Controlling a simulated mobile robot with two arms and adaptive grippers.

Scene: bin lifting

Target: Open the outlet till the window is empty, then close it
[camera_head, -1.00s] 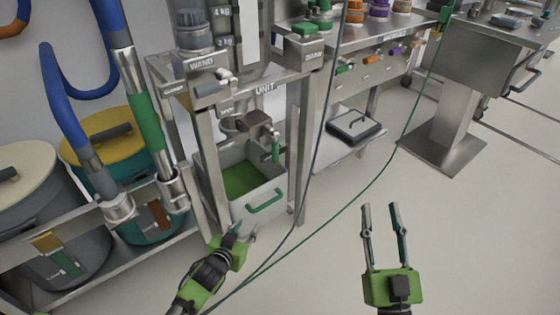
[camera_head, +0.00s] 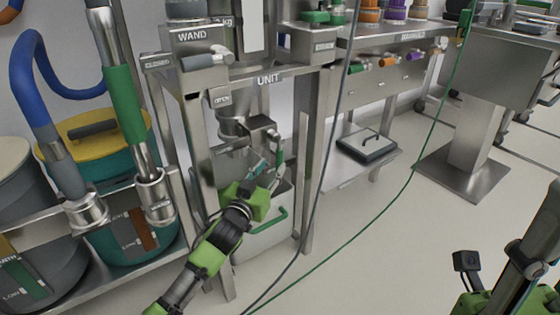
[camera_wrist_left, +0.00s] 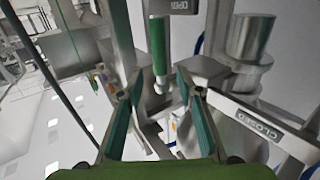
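The outlet (camera_head: 232,128) is a metal funnel and valve under the unit frame marked UNIT. Its green-gripped lever (camera_head: 279,160) hangs at the right side. My left gripper (camera_head: 266,168) is at the lever, its fingers open. In the left wrist view a green grip (camera_wrist_left: 158,45) stands ahead of the spread teal fingers, apparently not clamped. The white bin (camera_head: 262,242) with a green handle is below, its inside mostly hidden by my left arm. I cannot make out the window's level. My right gripper (camera_head: 478,298) is partly in view at bottom right; its fingers do not show clearly.
A metal post (camera_head: 306,180) stands right of the bin. A lidded dark tray (camera_head: 366,145) lies on a low shelf. A yellow-lidded drum (camera_head: 95,135) and blue hoses are at left. A green cable crosses the open floor at right.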

